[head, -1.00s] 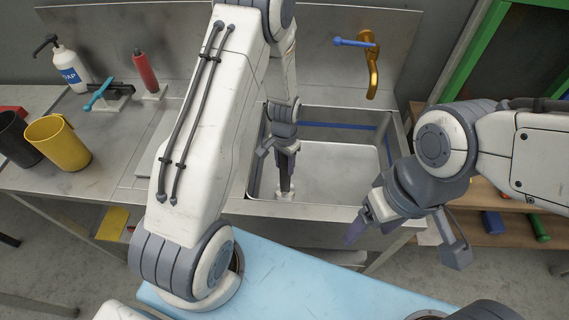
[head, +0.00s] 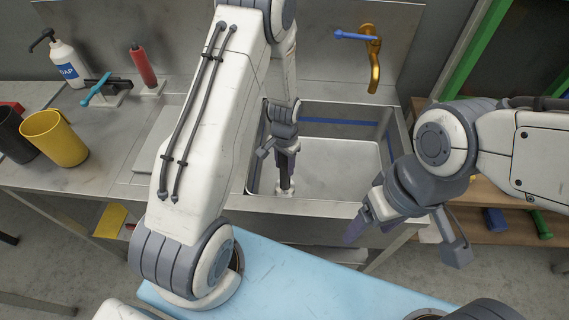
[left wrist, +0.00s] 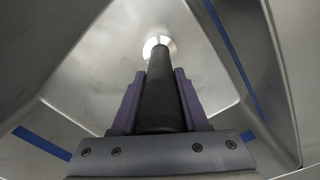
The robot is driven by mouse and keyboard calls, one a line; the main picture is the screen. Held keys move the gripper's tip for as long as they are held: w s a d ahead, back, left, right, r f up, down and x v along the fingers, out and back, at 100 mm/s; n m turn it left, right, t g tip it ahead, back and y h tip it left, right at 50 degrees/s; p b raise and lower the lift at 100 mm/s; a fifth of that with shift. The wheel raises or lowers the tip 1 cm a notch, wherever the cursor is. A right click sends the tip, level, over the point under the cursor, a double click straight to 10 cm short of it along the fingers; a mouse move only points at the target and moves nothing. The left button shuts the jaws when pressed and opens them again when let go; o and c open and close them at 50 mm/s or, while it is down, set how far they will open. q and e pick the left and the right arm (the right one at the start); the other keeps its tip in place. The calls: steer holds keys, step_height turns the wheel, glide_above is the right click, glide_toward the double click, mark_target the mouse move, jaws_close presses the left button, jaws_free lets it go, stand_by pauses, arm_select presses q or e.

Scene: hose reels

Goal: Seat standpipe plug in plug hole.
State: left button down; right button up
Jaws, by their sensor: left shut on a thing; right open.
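The standpipe plug (left wrist: 160,92) is a dark upright tube between the purple fingers of my left gripper (head: 285,165), which is shut on it inside the sink basin (head: 345,165). The tube (head: 285,184) shows below the fingers in the head view. In the left wrist view, its far end meets a bright round fitting (left wrist: 159,42) on the basin floor. The fitting surrounds or lies under the tube's end; the plug hole itself is hidden, and I cannot tell how deep the end sits. My right gripper (head: 407,240) is open and empty, in front of the sink at the right.
Sink walls stand close around my left gripper. A gold tap (head: 373,62) with a blue lever is at the back. A yellow cup (head: 55,139), a soap bottle (head: 66,66) and a red bottle (head: 144,67) stand on the left counter. The basin's right part is clear.

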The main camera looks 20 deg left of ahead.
arm_select(q)
steer(key=shift+f+b, duration=0.45)
steer(key=shift+f, duration=0.2)
steer(key=shift+c, duration=1.7)
jaws_free()
steer(key=shift+r, duration=0.1)
step_height(320, 180, up, 10)
steer(key=shift+r, duration=0.2)
